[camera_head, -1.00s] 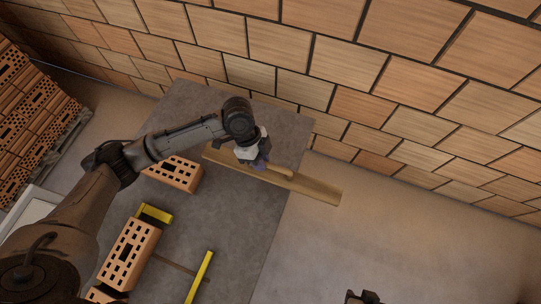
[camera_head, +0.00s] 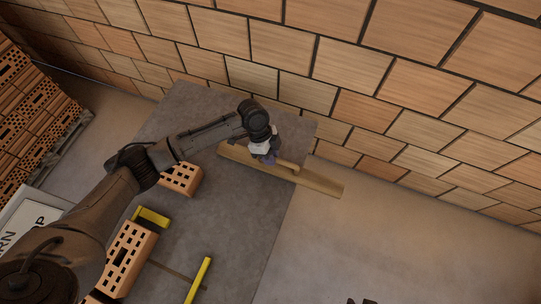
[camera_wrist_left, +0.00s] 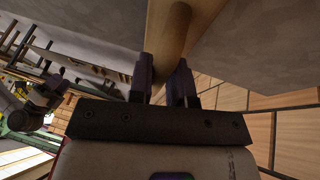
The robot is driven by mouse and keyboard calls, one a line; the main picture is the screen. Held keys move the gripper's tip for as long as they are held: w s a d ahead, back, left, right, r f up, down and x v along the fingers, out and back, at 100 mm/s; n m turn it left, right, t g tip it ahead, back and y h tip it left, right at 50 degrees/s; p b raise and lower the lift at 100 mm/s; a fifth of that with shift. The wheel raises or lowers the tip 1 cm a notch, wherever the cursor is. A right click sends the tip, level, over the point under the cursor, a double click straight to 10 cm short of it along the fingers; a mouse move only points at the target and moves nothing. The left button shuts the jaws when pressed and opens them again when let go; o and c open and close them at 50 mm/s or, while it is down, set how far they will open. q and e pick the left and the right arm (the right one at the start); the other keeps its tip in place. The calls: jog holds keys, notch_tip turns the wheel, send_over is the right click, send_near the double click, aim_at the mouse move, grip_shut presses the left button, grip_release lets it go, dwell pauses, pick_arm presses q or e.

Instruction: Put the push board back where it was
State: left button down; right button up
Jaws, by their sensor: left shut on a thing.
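The push board (camera_head: 318,182) is a long pale wooden board with a rounded handle (camera_head: 287,165) on it. In the head view it lies over the far part of the grey table, and its right end reaches past the table's right edge. My left gripper (camera_head: 270,158) is shut on the handle near its left end. In the left wrist view my left gripper (camera_wrist_left: 160,82) has its fingers on either side of the round wooden handle (camera_wrist_left: 176,30). Whether the board touches the table is hard to tell. A dark bit at the bottom edge may be my right gripper (camera_head: 362,301), mostly cut off.
The grey table (camera_head: 225,225) holds a perforated brick (camera_head: 182,179) left of the board, more bricks (camera_head: 130,252) at the front, and yellow bars (camera_head: 199,280). A brick wall (camera_head: 340,90) stands behind. Stacked bricks (camera_head: 35,130) stand far left. The floor at right is clear.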

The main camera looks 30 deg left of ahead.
dwell(0.3)
pick_arm(q)
jog(key=c, duration=1.4)
grip_release()
jog(key=shift+f, duration=0.1)
jog(key=shift+c, duration=0.2)
jog(key=o, duration=0.4)
